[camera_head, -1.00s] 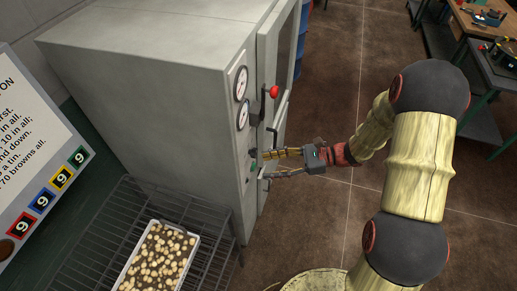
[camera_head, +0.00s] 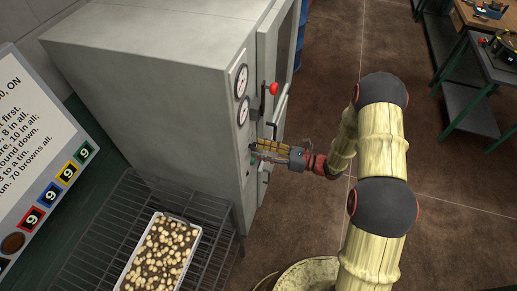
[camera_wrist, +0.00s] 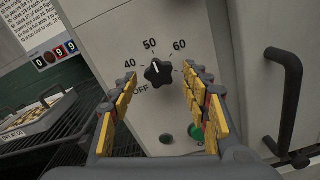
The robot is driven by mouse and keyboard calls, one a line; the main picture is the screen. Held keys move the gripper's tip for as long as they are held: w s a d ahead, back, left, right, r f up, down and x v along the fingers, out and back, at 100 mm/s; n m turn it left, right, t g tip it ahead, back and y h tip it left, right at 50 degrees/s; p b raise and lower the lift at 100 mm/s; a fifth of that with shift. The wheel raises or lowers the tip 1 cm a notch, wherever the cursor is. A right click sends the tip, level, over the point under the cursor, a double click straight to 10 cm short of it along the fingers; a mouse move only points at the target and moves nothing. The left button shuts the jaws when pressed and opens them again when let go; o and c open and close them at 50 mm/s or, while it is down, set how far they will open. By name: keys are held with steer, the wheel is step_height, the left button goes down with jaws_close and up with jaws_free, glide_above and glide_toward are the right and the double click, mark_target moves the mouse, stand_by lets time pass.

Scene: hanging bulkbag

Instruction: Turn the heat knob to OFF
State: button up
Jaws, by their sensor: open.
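The heat knob (camera_wrist: 158,73) is black and lobed, on the pale front panel of the oven (camera_head: 165,75). Its white pointer mark points up, towards 50. The markings 40, 50 and 60 arc over it, and OFF is at its lower left. My gripper (camera_wrist: 160,76) is open, with one yellow finger on each side of the knob in the wrist view; I cannot tell whether they touch it. In the head view my gripper (camera_head: 255,150) is at the panel's front and the knob is hidden.
A green button (camera_wrist: 196,131) sits below the knob. A black door handle (camera_wrist: 287,100) stands out to the right. Two gauges (camera_head: 242,81) and a red-knobbed lever (camera_head: 272,89) are above my gripper. A rack with a tray of pale pieces (camera_head: 160,255) is at lower left.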

steer(key=shift+w+a, duration=0.2)
steer(key=shift+a, duration=0.35)
steer(key=c, duration=0.4)
steer(key=c, duration=0.7)
steer(key=shift+c, duration=0.3)
